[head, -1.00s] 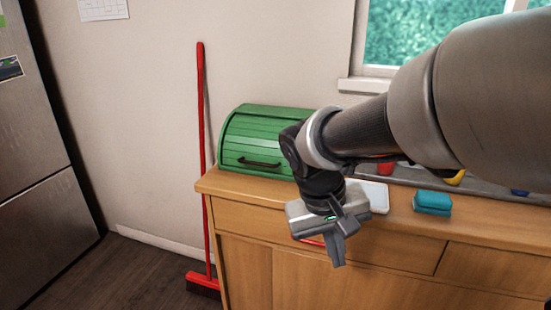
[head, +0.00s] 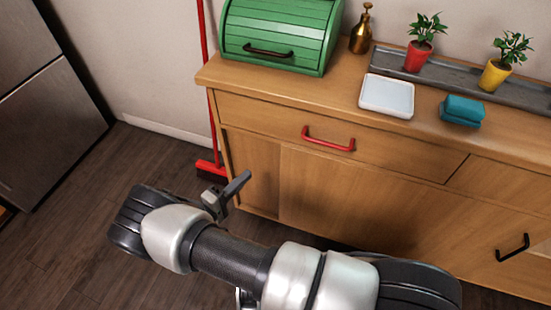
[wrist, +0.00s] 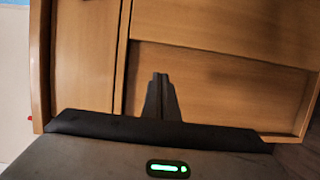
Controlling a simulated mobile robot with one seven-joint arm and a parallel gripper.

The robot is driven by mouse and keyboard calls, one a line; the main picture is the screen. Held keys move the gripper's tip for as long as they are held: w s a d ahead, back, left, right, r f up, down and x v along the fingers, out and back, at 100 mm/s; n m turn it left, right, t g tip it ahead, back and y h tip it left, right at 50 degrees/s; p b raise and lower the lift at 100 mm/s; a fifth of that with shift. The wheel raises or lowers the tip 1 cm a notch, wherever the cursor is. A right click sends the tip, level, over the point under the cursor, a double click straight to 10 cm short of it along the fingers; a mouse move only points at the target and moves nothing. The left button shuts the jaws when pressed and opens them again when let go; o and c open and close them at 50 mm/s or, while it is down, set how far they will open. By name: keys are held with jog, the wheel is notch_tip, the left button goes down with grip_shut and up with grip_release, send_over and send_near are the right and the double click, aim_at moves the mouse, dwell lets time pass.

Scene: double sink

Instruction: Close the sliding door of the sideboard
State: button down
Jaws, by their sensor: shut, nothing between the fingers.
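The wooden sideboard (head: 420,130) fills the right of the head view. Its lower front has a left panel (head: 252,165) and a wide sliding-door panel (head: 350,200), meeting at a vertical edge. I cannot tell how far the door stands open. My gripper (head: 246,178) is low before the left end of the front, its fingers together and empty. In the wrist view, the shut fingertips (wrist: 160,78) point at a recessed wood panel (wrist: 215,95), just right of a vertical edge. Whether they touch wood is unclear.
A red handle (head: 328,140) sticks out from the drawer above the panels. A black handle (head: 512,248) is at the lower right. A red broom (head: 212,168) stands beside the sideboard's left end. The floor (head: 70,190) at left is clear.

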jog(key=shift+n+t, duration=0.3)
jog(key=shift+t, duration=0.1)
jog(key=x, duration=0.3)
jog(key=f+b+x, duration=0.1)
jog(key=x, duration=0.5)
jog(key=shift+w+f+b, duration=0.25)
jog(key=shift+f+b, duration=0.1)
jog(key=shift+f, duration=0.05)
jog(key=shift+s+d+r, duration=0.1)
jog(key=shift+s+d, duration=0.15)
jog(key=shift+d, duration=0.85)
jog(key=shift+s+d, duration=0.25)
jog(key=shift+d, duration=0.5)
jog(key=shift+s+d, duration=0.1)
